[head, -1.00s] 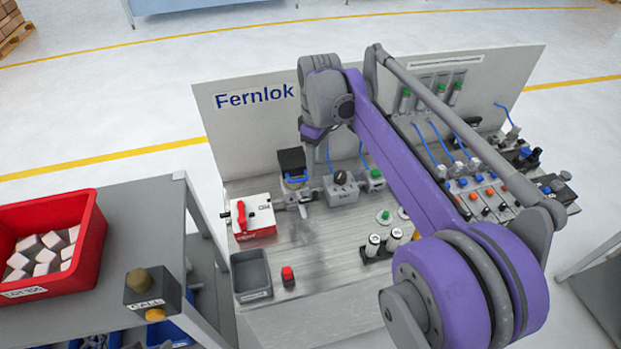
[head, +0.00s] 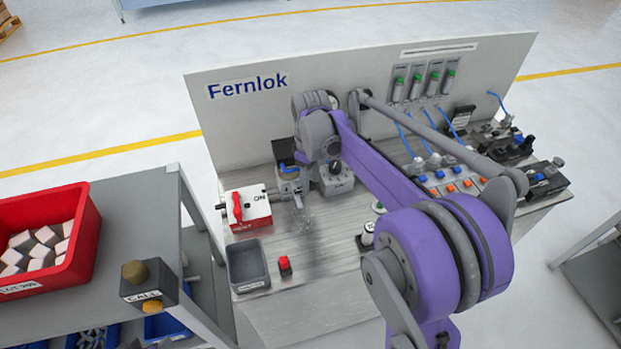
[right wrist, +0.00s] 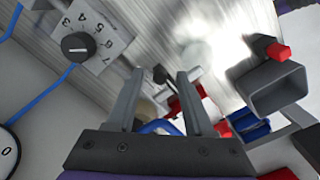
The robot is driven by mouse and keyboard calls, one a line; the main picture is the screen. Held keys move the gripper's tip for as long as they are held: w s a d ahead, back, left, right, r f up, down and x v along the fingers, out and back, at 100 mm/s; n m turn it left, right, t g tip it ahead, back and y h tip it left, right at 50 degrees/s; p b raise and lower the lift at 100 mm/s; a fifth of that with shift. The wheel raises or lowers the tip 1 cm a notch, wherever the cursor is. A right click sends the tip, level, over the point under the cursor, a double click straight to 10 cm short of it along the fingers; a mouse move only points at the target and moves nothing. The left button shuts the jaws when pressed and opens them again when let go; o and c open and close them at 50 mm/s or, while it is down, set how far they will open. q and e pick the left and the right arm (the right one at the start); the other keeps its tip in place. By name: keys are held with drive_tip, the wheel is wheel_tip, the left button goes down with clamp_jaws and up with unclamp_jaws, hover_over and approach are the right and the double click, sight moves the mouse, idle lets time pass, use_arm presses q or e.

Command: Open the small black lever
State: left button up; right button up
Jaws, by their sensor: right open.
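In the right wrist view a small black lever (right wrist: 160,75), with a dark knob end and thin stem, shows between my right gripper's fingertips (right wrist: 158,82). The grey fingers are spread apart, and I cannot tell whether either touches it. A blue curved part (right wrist: 160,127) lies farther back between the fingers. In the head view my right arm's wrist hangs over the back left of the bench, and its fingers are hard to make out. A grey fitting (head: 291,184) stands just below the wrist; the lever cannot be made out clearly there. My left gripper is not in view.
A white box with a red handle (head: 240,207) stands left of the fitting, and a black-knob dial box (head: 334,176) right of it. A grey bin (head: 248,268) and red button (head: 285,264) are in front. The Fernlok panel (head: 235,115) rises behind.

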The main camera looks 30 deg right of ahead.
clamp_jaws()
idle(0.5)
drive_tip(key=m, duration=0.2)
drive_tip(key=s+m, duration=0.1)
drive_tip(key=shift+s+a+m+b, duration=0.15)
drive_tip(key=shift+a+m+b, duration=0.15)
drive_tip(key=shift+m, duration=0.1)
drive_tip(key=shift+s+a+m+b, duration=0.25)
drive_tip(key=shift+a+m, duration=0.35)
drive_tip(key=shift+m, duration=1.4)
drive_tip(key=shift+s+a+m+b, duration=0.1)
drive_tip(key=shift+s+a+m, duration=0.35)
drive_tip(key=shift+m, duration=1.55)
drive_tip(key=shift+s+a+m+b, duration=0.2)
drive_tip(key=shift+a+m, duration=0.5)
drive_tip(key=shift+m, duration=1.3)
